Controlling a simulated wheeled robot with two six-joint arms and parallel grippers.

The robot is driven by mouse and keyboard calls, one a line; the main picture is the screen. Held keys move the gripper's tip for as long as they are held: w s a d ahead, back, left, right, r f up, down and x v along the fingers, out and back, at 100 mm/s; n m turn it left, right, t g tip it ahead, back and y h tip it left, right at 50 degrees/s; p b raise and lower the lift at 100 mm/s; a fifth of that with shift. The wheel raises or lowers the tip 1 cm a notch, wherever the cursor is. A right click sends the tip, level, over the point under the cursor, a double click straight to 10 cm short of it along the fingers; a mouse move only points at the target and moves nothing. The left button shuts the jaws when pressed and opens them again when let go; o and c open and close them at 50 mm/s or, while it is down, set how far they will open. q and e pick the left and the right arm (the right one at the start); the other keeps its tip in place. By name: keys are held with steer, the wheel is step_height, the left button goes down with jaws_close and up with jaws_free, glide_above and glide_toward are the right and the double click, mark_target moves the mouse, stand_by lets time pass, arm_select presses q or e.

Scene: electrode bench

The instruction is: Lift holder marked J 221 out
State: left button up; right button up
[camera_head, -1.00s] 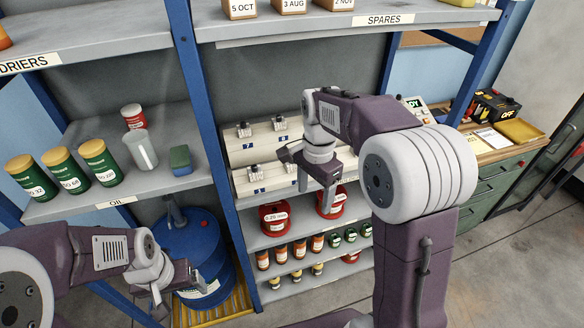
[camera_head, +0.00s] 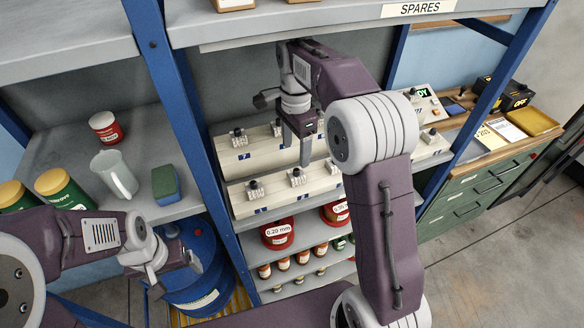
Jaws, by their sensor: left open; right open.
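Several small grey holders stand in two cream stepped racks on the middle shelf. One holder (camera_head: 238,137) is in the back rack (camera_head: 232,157), and another (camera_head: 255,191) is in the front rack (camera_head: 242,207). Their marks are too small to read, so I cannot tell which is J 221. My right gripper (camera_head: 284,131) is open and empty over the racks, fingers pointing down, and it hides part of the back rack. My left gripper (camera_head: 174,274) is open and empty in front of the blue drum (camera_head: 203,296), low on the left.
Left of a blue post (camera_head: 187,110), a shelf holds a clear jug (camera_head: 117,178), a green sponge (camera_head: 165,185) and cans. Red spools (camera_head: 277,235) sit below the racks. A SPARES shelf (camera_head: 300,27) hangs above. A green drawer cabinet (camera_head: 470,190) stands at right.

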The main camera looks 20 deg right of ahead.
mark_target(296, 169)
steer(key=f, duration=0.1)
steer(key=s+f, duration=0.1)
steer(key=f, duration=0.1)
steer(key=shift+f, duration=0.3)
steer(key=shift+w+f, duration=0.15)
steer(key=shift+w, duration=0.1)
steer(key=f, duration=0.2)
steer(key=s+f, duration=0.1)
steer(key=f, duration=0.1)
steer(key=shift+f, duration=0.3)
steer(key=shift+w+f, duration=0.15)
steer(key=shift+f, duration=0.05)
jaws_close()
